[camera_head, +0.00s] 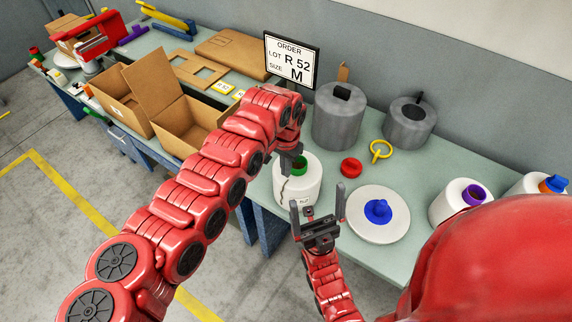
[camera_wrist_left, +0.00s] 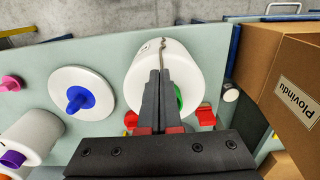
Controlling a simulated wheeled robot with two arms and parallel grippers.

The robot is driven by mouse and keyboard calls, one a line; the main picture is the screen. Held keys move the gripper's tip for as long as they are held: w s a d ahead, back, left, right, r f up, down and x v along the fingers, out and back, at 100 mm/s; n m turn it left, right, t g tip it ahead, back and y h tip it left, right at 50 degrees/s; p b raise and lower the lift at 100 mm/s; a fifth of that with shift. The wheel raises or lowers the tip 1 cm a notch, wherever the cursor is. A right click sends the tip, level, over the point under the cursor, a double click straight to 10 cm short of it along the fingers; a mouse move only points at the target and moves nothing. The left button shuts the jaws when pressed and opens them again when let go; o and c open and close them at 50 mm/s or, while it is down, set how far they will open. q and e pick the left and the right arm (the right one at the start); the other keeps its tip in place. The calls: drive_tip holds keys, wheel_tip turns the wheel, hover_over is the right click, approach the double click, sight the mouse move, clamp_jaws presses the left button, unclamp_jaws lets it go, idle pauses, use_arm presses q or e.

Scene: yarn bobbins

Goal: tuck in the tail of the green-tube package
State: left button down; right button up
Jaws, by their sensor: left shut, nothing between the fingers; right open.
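The green-tube package (camera_head: 306,190) is a white yarn bobbin with a green tube (camera_head: 299,166), upright near the table's front edge. A dark, thin, wavy strand, seemingly its tail, runs along its side in the left wrist view (camera_wrist_left: 163,55). My left gripper (camera_head: 288,170) is shut and empty, its fingertips over the package close to the strand; whether they touch it I cannot tell. In the left wrist view the shut fingers (camera_wrist_left: 160,76) partly cover the package (camera_wrist_left: 186,62) and green tube (camera_wrist_left: 179,97). My right gripper (camera_head: 319,204) is open and empty, in front of the package.
A blue-coned white disc (camera_head: 378,228) and a purple-tube bobbin (camera_head: 447,208) lie to the right. Behind are a red piece (camera_head: 351,167), a yellow ring (camera_head: 380,151) and grey canisters (camera_head: 338,118). An open cardboard box (camera_head: 184,128) and an order screen (camera_head: 290,60) stand left and behind.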

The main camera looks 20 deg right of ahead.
sight(286, 183)
use_arm(q)
drive_tip(key=f, duration=0.2)
drive_tip(key=shift+w+d+f+b, duration=0.1)
drive_tip(key=shift+w+f+b, duration=0.15)
drive_tip(key=shift+f+b, duration=0.15)
drive_tip(key=shift+s+f+b, duration=0.15)
drive_tip(key=shift+f+b, duration=0.3)
drive_tip(key=shift+f, duration=0.4)
drive_tip(key=shift+f, duration=0.15)
drive_tip(key=shift+r, duration=0.5)
wheel_tip(286, 183, up, 8)
drive_tip(key=p, duration=0.3)
